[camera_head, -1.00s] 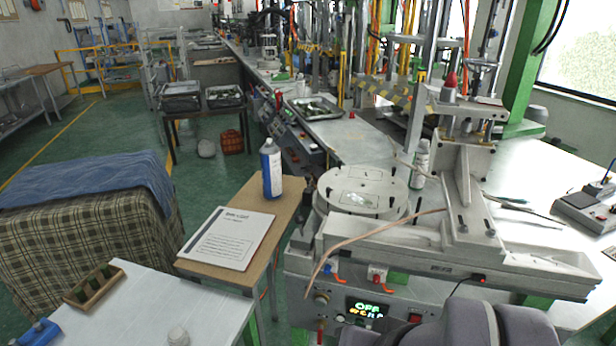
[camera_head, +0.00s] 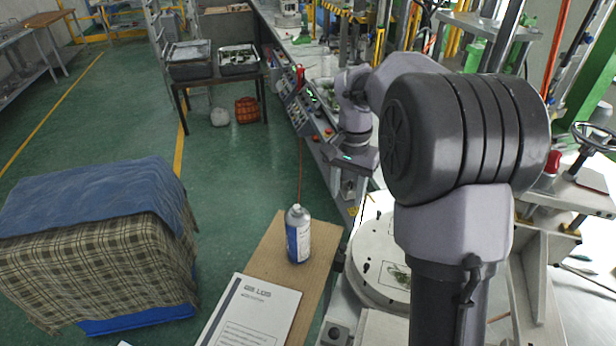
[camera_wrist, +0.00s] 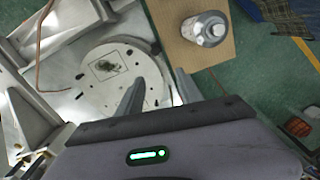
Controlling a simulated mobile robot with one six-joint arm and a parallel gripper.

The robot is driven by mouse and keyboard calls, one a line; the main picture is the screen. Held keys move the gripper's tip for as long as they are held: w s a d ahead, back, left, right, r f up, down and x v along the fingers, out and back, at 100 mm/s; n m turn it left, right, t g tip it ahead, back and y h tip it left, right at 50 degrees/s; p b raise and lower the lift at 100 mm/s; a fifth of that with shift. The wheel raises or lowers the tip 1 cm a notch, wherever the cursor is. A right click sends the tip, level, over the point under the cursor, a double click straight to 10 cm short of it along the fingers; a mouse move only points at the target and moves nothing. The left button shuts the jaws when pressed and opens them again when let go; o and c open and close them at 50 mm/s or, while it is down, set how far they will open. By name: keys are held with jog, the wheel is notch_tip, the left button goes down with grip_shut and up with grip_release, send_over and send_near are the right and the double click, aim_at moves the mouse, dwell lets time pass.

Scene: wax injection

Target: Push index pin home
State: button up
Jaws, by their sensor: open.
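The round pale mould plate (camera_head: 366,272) sits on the machine at lower centre right, partly hidden by my arm. In the wrist view the mould plate (camera_wrist: 101,92) lies below my gripper, with a dark square-framed patch and several small dark pins or holes on its face. I cannot tell which of these, if any, is the index pin. My gripper (camera_wrist: 160,78) is open with nothing between its fingers. In the head view my gripper (camera_head: 352,195) hangs above the back of the plate, apart from it.
A spray can (camera_head: 298,236) stands on the wooden side table (camera_head: 273,262), close to my gripper's side; it also shows in the wrist view (camera_wrist: 204,29). A printed sheet (camera_head: 252,312) lies there. A covered crate (camera_head: 90,235) stands left. Machine columns crowd the right; the green floor is open.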

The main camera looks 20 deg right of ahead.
jog(key=b, duration=0.2)
send_over(343, 246)
notch_tip(343, 246, down, 5)
notch_tip(343, 246, down, 12)
jog(key=b, duration=0.2)
jog(key=shift+b, duration=0.35)
jog(key=shift+c, duration=0.4)
grip_shut()
